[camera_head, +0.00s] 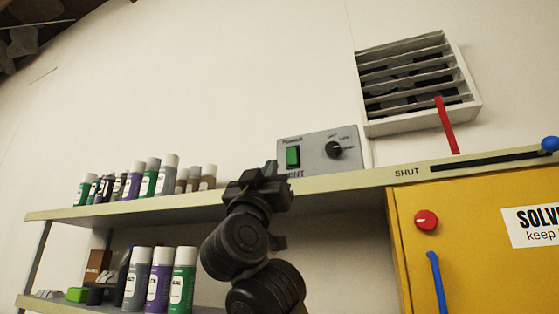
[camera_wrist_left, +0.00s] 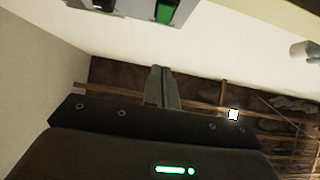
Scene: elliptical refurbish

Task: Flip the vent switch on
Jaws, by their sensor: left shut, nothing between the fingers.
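The grey vent box (camera_head: 315,165) stands on the shelf, with lettering ending in "ENT" partly hidden behind my gripper. Its green rocker switch (camera_head: 293,156) is on the left of its face; I cannot tell which way it is set. A black knob (camera_head: 334,149) is on the right. My left gripper (camera_head: 270,168) is shut and empty, just left of and below the switch in the head view. In the left wrist view the shut fingers (camera_wrist_left: 160,88) stand apart from the green switch (camera_wrist_left: 166,10) at the top edge. My right gripper is not in view.
Several spray cans (camera_head: 147,178) stand on the shelf (camera_head: 320,190) left of the gripper. A louvred vent (camera_head: 415,80) is on the wall, with a red lever (camera_head: 447,125) below it. A yellow cabinet (camera_head: 470,265) is at the right. The wall above the box is clear.

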